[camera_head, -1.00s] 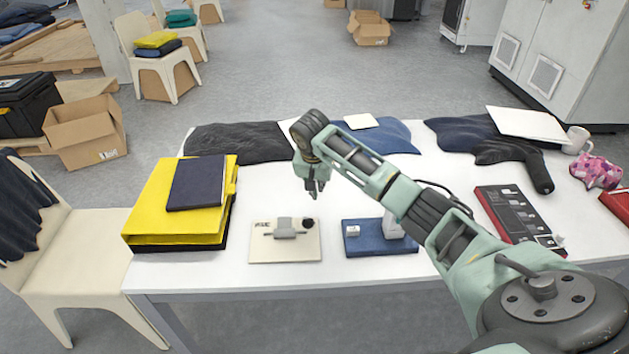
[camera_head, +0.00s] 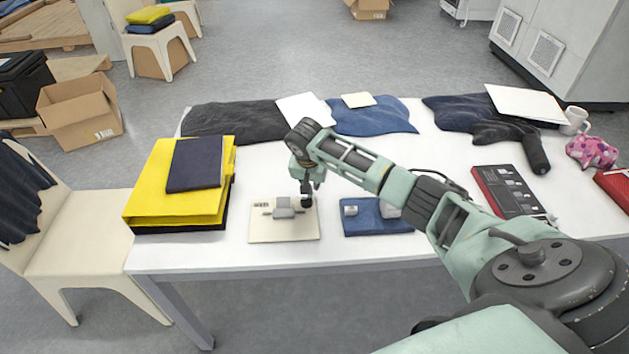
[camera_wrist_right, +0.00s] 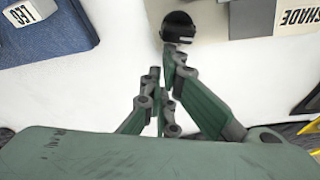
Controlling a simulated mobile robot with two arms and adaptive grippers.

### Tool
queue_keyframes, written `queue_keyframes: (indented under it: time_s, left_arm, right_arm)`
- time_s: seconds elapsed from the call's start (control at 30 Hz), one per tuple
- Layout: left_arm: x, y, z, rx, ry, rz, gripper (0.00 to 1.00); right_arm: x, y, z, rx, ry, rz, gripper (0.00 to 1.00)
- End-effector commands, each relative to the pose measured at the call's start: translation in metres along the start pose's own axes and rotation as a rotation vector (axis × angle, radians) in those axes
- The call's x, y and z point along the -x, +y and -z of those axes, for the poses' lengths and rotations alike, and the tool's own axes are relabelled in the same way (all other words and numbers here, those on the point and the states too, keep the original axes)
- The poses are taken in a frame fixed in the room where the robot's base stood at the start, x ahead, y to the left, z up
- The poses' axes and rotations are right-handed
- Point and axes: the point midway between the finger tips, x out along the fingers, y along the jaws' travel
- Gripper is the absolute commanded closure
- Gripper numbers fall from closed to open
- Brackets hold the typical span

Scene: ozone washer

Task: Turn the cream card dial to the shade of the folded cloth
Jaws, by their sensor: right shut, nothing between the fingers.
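The cream card (camera_head: 265,230) lies flat near the table's front edge, with grey fittings and a black knob at its back right corner. In the right wrist view the black knob (camera_wrist_right: 178,27) sits just beyond my fingertips, and a "SHADE" label (camera_wrist_right: 298,18) shows on the card. My right gripper (camera_head: 306,196) points down over the knob, shut and empty; its fingers (camera_wrist_right: 168,78) also show in the wrist view. I cannot tell whether they touch the knob. A dark navy folded piece (camera_head: 195,163) lies on a yellow folded stack (camera_head: 150,200). My left gripper is out of view.
A blue card (camera_head: 365,226) with pale parts lies right of the cream card. A red-edged dark panel (camera_head: 512,190), mug (camera_head: 574,120) and pink patterned cloth (camera_head: 592,152) are at the right. Dark garments line the back. White table (camera_head: 270,175) shows bare between.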

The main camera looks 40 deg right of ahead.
Motion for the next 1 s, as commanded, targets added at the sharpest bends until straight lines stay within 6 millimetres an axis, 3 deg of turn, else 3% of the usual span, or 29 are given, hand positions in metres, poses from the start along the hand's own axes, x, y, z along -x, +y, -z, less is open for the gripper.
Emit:
queue_keyframes:
  time_s: [0.47, 1.0]
  left_arm:
    - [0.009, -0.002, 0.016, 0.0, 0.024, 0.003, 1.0]
    - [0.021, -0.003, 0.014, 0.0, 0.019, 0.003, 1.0]
  right_arm:
    - [0.001, 0.002, -0.001, -0.054, -0.002, -0.019, 1.0]
    - [0.002, 0.006, -0.002, -0.143, -0.002, -0.051, 1.0]
